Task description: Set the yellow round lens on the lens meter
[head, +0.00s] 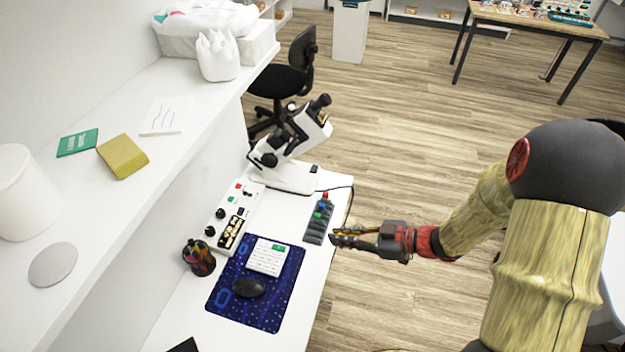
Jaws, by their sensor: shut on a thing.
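The lens meter appears to be the white and black instrument (288,150) with an eyepiece, standing at the far end of the desk. It is above and left of my gripper in the head view, and apart from it.
A white panel with knobs (235,215), a pen cup (199,260) and a blue mat (284,300) with a calculator (267,256) and a mouse (248,288) are on the desk.

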